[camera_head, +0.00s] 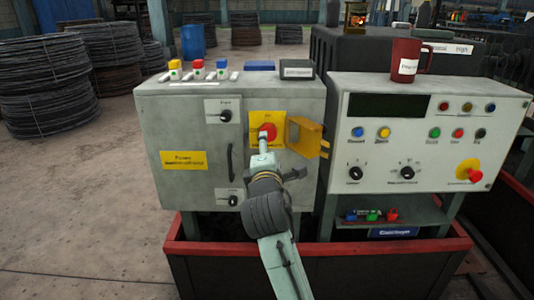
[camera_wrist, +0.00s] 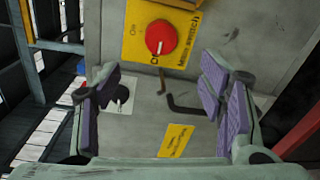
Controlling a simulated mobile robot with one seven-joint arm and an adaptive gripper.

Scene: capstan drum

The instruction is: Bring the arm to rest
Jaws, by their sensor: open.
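My arm reaches up from the bottom of the head view to the front of the grey cabinet (camera_head: 160,120). My gripper (camera_head: 264,142) is in front of and just below the red rotary switch (camera_head: 267,130) on its yellow plate. In the wrist view my gripper (camera_wrist: 165,100) is open, its purple-padded fingers wide apart with nothing between them. The red switch (camera_wrist: 160,37) shows whole beyond the fingertips, on a plate lettered "Main switch" (camera_wrist: 187,38). It looks clear of the fingers. The exact gap cannot be told.
A yellow hinged cover (camera_head: 305,137) stands open right of the switch, close to my gripper. A control panel (camera_head: 425,140) with buttons and a dark red mug (camera_head: 405,60) is at the right. A red-rimmed base (camera_head: 335,249) runs below. Open floor (camera_head: 75,200) lies at the left.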

